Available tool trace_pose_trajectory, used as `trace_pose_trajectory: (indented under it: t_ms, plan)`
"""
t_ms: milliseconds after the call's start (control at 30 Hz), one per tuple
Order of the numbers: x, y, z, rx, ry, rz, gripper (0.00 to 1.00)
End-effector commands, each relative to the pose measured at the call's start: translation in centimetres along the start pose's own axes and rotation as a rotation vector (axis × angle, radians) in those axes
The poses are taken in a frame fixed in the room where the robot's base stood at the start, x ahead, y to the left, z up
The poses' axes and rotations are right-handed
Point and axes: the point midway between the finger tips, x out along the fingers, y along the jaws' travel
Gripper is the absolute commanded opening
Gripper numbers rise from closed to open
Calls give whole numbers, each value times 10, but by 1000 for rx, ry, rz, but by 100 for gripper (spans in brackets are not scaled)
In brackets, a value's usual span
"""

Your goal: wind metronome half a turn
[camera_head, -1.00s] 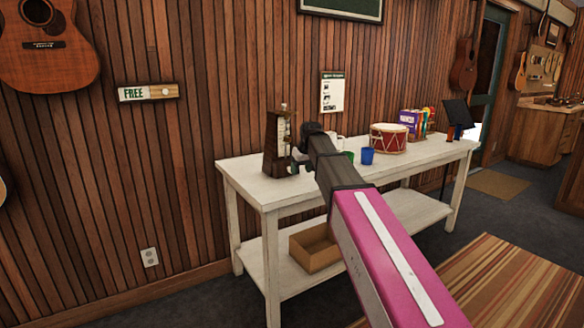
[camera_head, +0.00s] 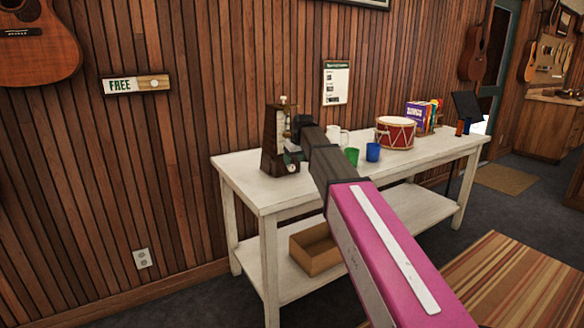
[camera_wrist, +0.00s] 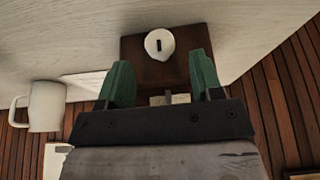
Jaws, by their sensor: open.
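The metronome (camera_head: 271,142) is a dark brown tapered case, upright near the left end of the white table (camera_head: 246,181). A small pale round part (camera_head: 292,169) shows low on its side. In the wrist view the brown metronome (camera_wrist: 134,61) lies straight ahead, with a white round knob or dial (camera_wrist: 159,44) bearing a short dark slot. My gripper (camera_wrist: 159,80) has two green fingers spread apart, with nothing held between them. The knob lies just beyond the fingertips, roughly centred between them. In the head view my arm hides part of the metronome's right side.
A white mug (camera_head: 338,136), which also shows in the wrist view (camera_wrist: 46,106), stands close to my gripper. A green cup (camera_head: 351,157), a blue cup (camera_head: 373,152) and a red drum (camera_head: 395,133) stand farther right. A cardboard box (camera_head: 316,250) sits on the lower shelf.

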Motion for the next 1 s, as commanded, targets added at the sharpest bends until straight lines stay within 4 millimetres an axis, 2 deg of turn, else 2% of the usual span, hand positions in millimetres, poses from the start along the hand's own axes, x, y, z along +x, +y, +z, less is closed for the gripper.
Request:
trace_pose_trajectory:
  t_ms: [100, 300, 667, 700, 833, 1000]
  plan:
    - [20, 0, 0, 0, -2, 0, 60]
    - [38, 0, 0, 0, -1, 0, 60]
    - [43, 0, 0, 0, 0, 0, 60]
    - [43, 0, 0, 0, 0, 0, 53]
    - [43, 0, 0, 0, 0, 0, 12]
    - [43, 0, 0, 1, 0, -2, 12]
